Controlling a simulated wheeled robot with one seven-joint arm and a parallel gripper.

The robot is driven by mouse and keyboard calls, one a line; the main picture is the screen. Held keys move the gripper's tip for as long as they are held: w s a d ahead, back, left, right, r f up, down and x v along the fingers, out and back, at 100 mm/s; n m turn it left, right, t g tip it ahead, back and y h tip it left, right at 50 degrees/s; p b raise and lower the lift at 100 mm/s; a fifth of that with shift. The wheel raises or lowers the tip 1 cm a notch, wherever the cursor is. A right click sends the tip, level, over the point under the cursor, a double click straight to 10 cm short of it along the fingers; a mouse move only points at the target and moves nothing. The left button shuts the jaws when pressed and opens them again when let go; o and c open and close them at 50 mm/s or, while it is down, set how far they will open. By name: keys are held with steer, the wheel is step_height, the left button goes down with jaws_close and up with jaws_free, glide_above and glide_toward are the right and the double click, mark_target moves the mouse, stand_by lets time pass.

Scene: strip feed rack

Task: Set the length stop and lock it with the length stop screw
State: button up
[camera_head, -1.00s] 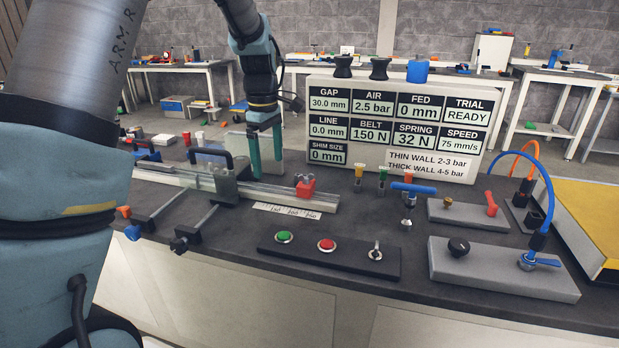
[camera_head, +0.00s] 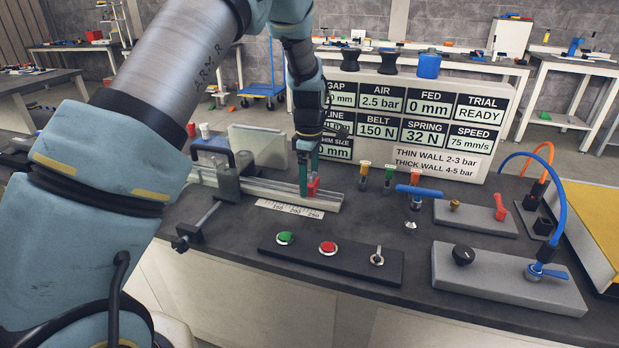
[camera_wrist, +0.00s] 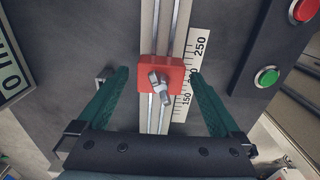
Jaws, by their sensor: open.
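The red length stop (camera_wrist: 161,76) sits on the metal rail, with the grey length stop screw (camera_wrist: 159,84) on its top. The white scale (camera_wrist: 194,65) lies beside the rail, marked 150 to 250. My gripper (camera_wrist: 161,78) is open, with one green finger on each side of the stop and clear space between. In the head view my gripper (camera_head: 309,190) points down at the stop (camera_head: 313,186), which its fingers partly hide. I cannot tell whether the fingers touch the stop there.
A control strip (camera_head: 330,262) with green and red buttons and a switch lies in front of the rail. A clamp with a black handle (camera_head: 215,146) stands left. The display board (camera_head: 420,115) stands close behind my gripper. Several coloured-top posts and a blue-handled tool (camera_head: 418,191) stand right.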

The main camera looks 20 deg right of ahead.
steer(key=shift+f, duration=0.55)
jaws_close()
stand_by(0.5)
